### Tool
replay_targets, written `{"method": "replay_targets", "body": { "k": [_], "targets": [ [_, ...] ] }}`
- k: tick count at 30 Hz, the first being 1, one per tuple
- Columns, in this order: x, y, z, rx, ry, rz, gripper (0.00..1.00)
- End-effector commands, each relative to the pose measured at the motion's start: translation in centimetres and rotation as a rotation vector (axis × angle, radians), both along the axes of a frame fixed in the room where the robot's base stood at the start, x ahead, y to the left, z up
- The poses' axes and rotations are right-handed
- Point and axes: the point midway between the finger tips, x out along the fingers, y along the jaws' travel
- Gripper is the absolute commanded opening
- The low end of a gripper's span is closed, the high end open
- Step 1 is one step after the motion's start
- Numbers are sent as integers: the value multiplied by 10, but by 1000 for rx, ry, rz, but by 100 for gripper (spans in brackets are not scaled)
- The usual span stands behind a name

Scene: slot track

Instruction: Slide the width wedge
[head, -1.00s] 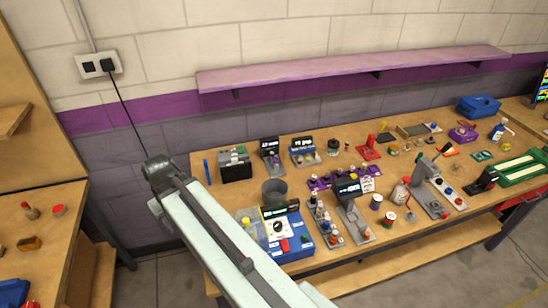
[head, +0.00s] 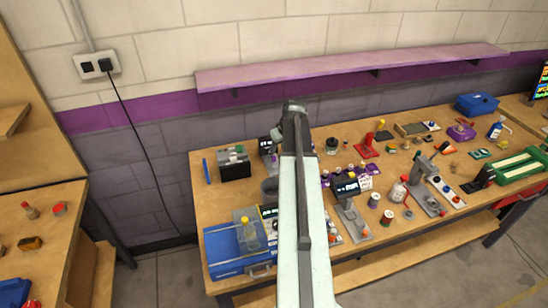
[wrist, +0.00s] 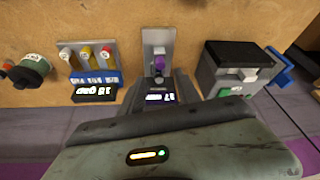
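A small grey stand with a purple block (wrist: 158,62) on its slide and a dark display reading 17 (wrist: 160,97) lies straight ahead in the wrist view. The purple block may be the width wedge; no label confirms it. In the head view this stand (head: 267,146) is partly hidden behind my arm. My gripper's grey housing (wrist: 160,135) fills the bottom of the wrist view, close to the display end of the stand.
A unit with several coloured knobs (wrist: 90,58) stands left of the stand in the wrist view, and a black-topped grey box (wrist: 235,68) stands right. A blue case (head: 238,250) is at the workbench's front left. A purple shelf (head: 350,68) runs along the wall above.

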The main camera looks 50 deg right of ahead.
Motion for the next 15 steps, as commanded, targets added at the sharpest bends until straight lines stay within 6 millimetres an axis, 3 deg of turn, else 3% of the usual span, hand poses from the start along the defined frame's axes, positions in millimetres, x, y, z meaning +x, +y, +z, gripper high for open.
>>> {"method": "replay_targets", "body": {
  "k": [9,15],
  "targets": [
    [20,-5,-55,0,1,1,39],
    [28,-6,-70,1,1,1,39]
  ]
}}
